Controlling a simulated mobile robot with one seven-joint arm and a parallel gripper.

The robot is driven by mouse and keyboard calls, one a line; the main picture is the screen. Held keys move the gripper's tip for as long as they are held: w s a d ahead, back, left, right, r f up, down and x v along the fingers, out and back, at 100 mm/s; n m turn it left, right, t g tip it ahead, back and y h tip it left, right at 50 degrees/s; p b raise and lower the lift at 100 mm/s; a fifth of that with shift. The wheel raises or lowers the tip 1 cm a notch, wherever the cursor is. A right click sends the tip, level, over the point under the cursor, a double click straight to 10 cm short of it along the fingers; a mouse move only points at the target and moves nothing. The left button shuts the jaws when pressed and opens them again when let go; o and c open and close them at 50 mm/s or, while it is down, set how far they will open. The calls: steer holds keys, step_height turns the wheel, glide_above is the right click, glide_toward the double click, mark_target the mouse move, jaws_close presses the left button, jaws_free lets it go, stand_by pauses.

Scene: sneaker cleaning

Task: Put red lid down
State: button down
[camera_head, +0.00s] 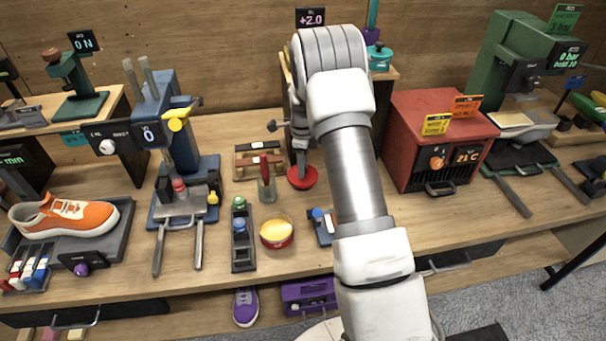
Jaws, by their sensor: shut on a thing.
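The red lid (303,179) is a small round disc in the middle of the workbench, below the end of my arm. My gripper (301,163) points down and is shut on the lid at its top. I cannot tell whether the lid touches the bench top or hangs just above it. An open red tin (277,233) with yellow contents stands on the bench, in front and to the left of the lid. The upper part of my gripper is partly hidden by my arm.
A bottle with a red top (267,180) stands close left of the lid. A dark holder with green and blue knobs (242,238) is left of the tin. A small blue item (322,227) lies right of it. A red oven (438,140) stands right. Bare wood lies around the lid.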

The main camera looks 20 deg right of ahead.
steer(key=shift+f, duration=1.8)
steer(key=shift+f, duration=0.2)
steer(key=c, duration=0.6)
jaws_free()
steer(key=shift+c, duration=0.2)
steer(key=shift+r, duration=0.1)
